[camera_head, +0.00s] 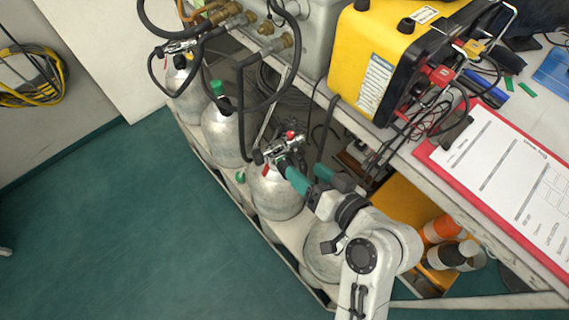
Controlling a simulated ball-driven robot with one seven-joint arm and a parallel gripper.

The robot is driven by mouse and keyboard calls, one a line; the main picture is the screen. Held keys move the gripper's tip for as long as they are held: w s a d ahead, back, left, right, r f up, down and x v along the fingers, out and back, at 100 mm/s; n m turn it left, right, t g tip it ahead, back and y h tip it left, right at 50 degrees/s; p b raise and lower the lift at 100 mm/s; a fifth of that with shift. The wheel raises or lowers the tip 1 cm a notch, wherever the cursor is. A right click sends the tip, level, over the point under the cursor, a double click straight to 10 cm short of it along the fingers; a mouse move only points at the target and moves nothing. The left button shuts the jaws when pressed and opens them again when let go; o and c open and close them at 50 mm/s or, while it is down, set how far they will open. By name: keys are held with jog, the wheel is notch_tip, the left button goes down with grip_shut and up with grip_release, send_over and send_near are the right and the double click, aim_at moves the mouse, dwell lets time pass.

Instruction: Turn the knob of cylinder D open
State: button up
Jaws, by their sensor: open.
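Several silver cylinders stand in a row in a low rack along the bench. No letter is readable on them, so I cannot tell which one is D. The cylinder closest to my gripper (304,174) is the third from the back (276,197); its valve (282,150) carries a red part on top and a black knob (258,157). My gripper has teal fingers, is open and empty, and is just right of that valve. The fourth cylinder (322,252) is partly behind my arm, and its top is hidden.
Two more cylinders (223,139) (186,102) stand farther back, with black hoses looping above them. A yellow unit (372,55) and a red clipboard (505,165) are on the bench. Orange-and-white bottles (440,229) stand below it. The green floor at left is clear.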

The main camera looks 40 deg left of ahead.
notch_tip(320, 180, down, 8)
jog(key=b, duration=0.1)
jog(key=x, duration=0.7)
jog(key=shift+a+r, duration=0.25)
jog(key=c, duration=1)
jog(key=shift+c, duration=0.2)
jog(key=shift+b, duration=0.4)
jog(key=shift+n+t+b, duration=0.35)
jog(key=shift+n+t, duration=0.25)
jog(key=shift+n, duration=0.3)
jog(key=shift+s+n+t+h+b, duration=0.1)
jog(key=shift+n+t+h+b, duration=0.5)
jog(key=shift+n, duration=0.5)
